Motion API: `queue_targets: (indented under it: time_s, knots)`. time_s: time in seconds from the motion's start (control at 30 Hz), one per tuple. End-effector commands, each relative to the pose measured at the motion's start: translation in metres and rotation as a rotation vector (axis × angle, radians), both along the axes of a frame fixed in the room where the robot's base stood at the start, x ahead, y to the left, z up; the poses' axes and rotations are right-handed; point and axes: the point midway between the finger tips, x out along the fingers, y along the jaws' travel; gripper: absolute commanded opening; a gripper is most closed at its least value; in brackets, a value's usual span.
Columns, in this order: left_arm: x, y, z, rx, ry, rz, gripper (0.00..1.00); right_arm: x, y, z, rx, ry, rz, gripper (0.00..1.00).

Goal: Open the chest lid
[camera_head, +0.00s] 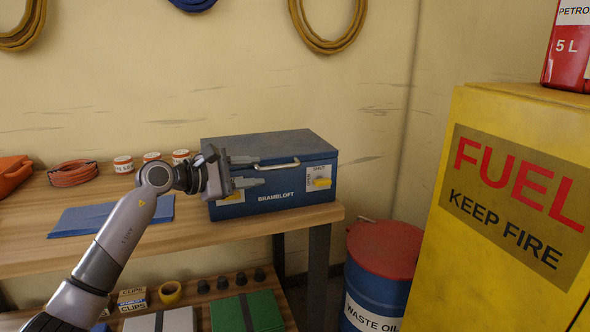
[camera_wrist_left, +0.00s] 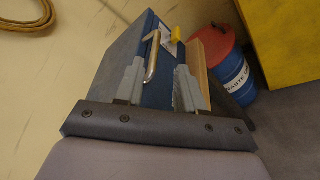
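The blue chest (camera_head: 290,194), marked BRAMBLOFT, stands on the wooden bench with its lid (camera_head: 285,146) closed. A pale metal handle (camera_head: 282,165) runs along the front of the lid, and a yellow latch (camera_head: 320,183) sits at the front right. A second latch at the front left is partly hidden by my gripper. My left gripper (camera_head: 260,171) is open at the chest front, fingers one above the other, near the handle's left end. In the left wrist view the handle (camera_wrist_left: 153,58) shows beyond the gap between the open fingers (camera_wrist_left: 158,82); contact cannot be told. My right gripper is not in view.
A red-topped oil drum (camera_head: 385,250) and a yellow fuel cabinet (camera_head: 470,260) stand to the right. The wall is close behind the chest.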

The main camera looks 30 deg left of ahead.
Motion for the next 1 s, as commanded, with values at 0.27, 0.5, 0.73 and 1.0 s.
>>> queue_targets:
  time_s: [0.27, 0.5, 0.73, 1.0]
  knots:
    - [0.012, 0.007, 0.003, 0.071, -0.001, 0.017, 0.38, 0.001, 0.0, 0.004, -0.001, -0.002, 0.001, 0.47]
    - [0.044, -0.006, -0.004, 0.067, -0.001, 0.015, 0.38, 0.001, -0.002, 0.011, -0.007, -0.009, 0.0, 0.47]
    - [0.062, -0.013, -0.01, 0.068, -0.001, 0.017, 0.38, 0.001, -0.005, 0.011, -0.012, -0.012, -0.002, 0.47]
    - [0.066, -0.015, -0.011, 0.07, -0.001, 0.016, 0.38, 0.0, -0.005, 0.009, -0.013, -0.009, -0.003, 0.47]
